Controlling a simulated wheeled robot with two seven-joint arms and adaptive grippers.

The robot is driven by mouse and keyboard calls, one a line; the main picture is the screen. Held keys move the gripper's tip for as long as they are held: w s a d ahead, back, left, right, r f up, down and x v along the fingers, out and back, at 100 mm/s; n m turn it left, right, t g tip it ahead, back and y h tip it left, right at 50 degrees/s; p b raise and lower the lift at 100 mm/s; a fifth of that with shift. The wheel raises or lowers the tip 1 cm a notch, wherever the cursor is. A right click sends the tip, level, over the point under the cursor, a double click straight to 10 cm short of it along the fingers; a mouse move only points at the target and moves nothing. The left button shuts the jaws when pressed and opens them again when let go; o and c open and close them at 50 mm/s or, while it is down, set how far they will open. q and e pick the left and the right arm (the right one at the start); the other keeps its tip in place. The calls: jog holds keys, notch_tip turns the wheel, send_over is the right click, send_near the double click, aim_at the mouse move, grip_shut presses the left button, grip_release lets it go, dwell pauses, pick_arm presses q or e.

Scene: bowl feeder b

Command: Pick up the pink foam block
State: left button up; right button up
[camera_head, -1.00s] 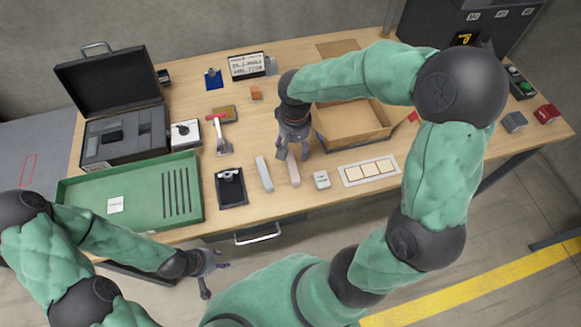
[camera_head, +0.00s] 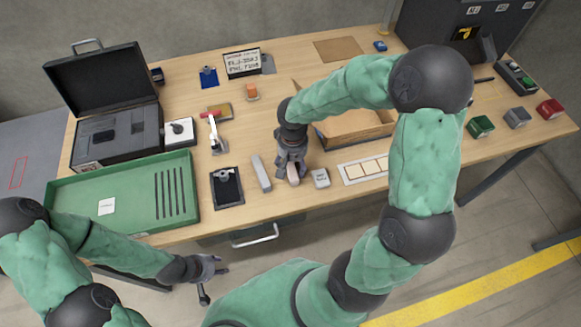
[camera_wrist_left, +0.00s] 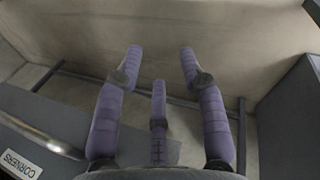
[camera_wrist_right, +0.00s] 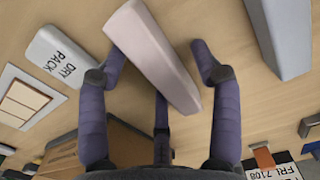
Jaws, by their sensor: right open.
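The pink foam block (camera_wrist_right: 150,55) lies on the wooden table, a long pale pink bar. In the right wrist view it sits between the spread fingers of my right gripper (camera_wrist_right: 160,60), which is open and over it. In the head view the block (camera_head: 294,174) is partly hidden by my right gripper (camera_head: 292,172). My left gripper (camera_head: 217,270) hangs off the table's front edge, away from the block. In the left wrist view its fingers (camera_wrist_left: 160,70) are apart with nothing between them.
A grey bar (camera_head: 261,173) lies left of the block and a white "DRY PACK" box (camera_head: 321,178) right of it. A black tray (camera_head: 227,188) and green tray (camera_head: 122,222) are farther left. A cardboard box (camera_head: 355,128) stands behind, and a card with cream squares (camera_head: 364,169) lies right.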

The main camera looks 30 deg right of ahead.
jog(key=shift+r, duration=0.1)
jog(key=c, duration=1.1)
jog(key=shift+o, duration=0.2)
jog(key=shift+r, duration=0.1)
